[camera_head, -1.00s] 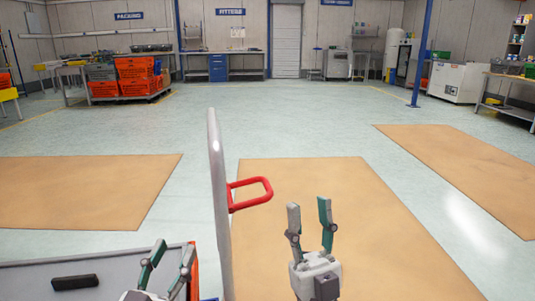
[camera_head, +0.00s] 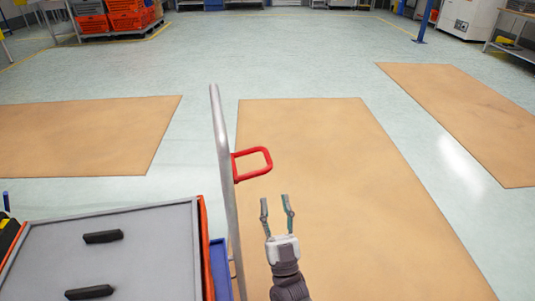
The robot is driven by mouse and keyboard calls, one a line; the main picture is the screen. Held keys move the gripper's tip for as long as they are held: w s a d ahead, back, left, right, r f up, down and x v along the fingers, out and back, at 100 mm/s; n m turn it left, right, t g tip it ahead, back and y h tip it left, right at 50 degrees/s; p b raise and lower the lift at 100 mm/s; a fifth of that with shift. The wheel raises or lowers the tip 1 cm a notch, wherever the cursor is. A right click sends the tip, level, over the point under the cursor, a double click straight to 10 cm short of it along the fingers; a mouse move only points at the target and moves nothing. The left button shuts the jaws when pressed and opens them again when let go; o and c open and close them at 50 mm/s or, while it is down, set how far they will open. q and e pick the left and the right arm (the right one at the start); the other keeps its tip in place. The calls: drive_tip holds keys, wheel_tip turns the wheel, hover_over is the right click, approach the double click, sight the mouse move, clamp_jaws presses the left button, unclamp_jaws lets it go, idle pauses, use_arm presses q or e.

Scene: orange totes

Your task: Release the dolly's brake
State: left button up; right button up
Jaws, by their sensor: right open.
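The dolly's upright grey handle pole (camera_head: 222,170) rises near the middle of the head view. A red loop lever (camera_head: 253,164), which looks like the brake lever, sticks out from the pole to the right. My right gripper (camera_head: 277,211) is open and empty, below and slightly right of the red loop, with a gap between them in the picture. My left gripper is out of view. The dolly's base and wheels cannot be made out.
A grey-lidded orange tote (camera_head: 140,245) with black handles stands at the lower left, beside a blue bin (camera_head: 221,268). Brown floor mats (camera_head: 330,150) lie ahead on clear floor. Stacked orange totes (camera_head: 125,15) stand far off at the upper left.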

sight(268, 155)
drive_tip(key=x, duration=1.1)
drive_tip(key=shift+w+r, duration=0.1)
drive_tip(key=shift+w, duration=0.05)
clamp_jaws()
